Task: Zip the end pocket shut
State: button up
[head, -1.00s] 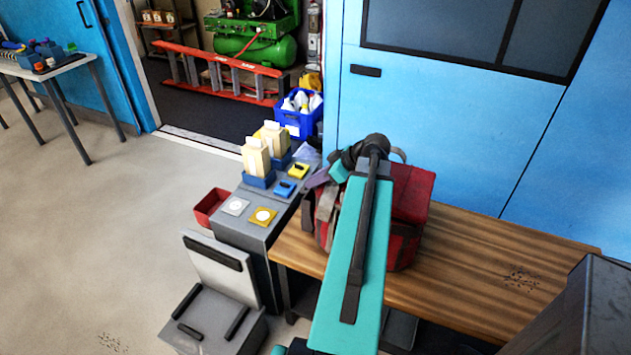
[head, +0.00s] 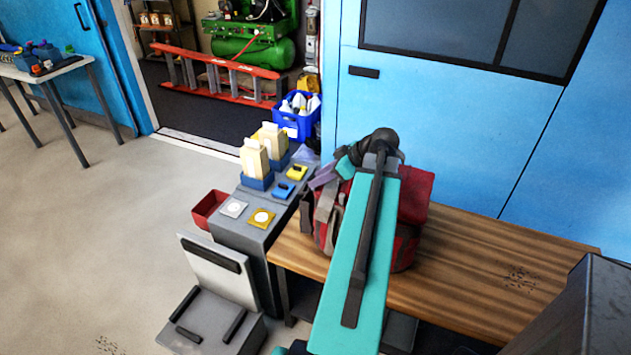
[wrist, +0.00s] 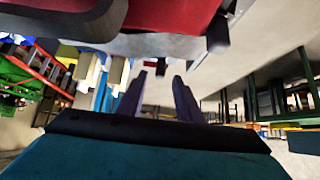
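The red bag (head: 413,195) with grey trim sits on the wooden bench, partly hidden behind my arm in the head view. In the wrist view the bag's red cloth and grey edge (wrist: 165,45) fill the top, close to my gripper. A dark tab-like piece (wrist: 218,36) hangs at that edge; I cannot tell if it is the zip pull. My gripper (wrist: 160,82) has its two dark purple fingers apart, with nothing seen held between them. In the head view my gripper (head: 324,176) is at the bag's left end. The end pocket's zip cannot be made out.
The wooden bench (head: 490,262) is clear to the right of the bag. A grey cabinet (head: 240,238) left of it carries cartons (head: 254,157) and small blue and yellow items. A red bin (head: 208,207) is beside the cabinet. Blue panels (head: 450,125) stand behind the bench.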

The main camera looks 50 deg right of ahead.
jog(key=b+v, duration=0.2)
jog(key=v, duration=0.8)
jog(key=shift+s+r, duration=0.2)
jog(key=shift+s, duration=0.05)
jog(key=shift+w+a, duration=0.1)
jog(key=shift+w, duration=0.05)
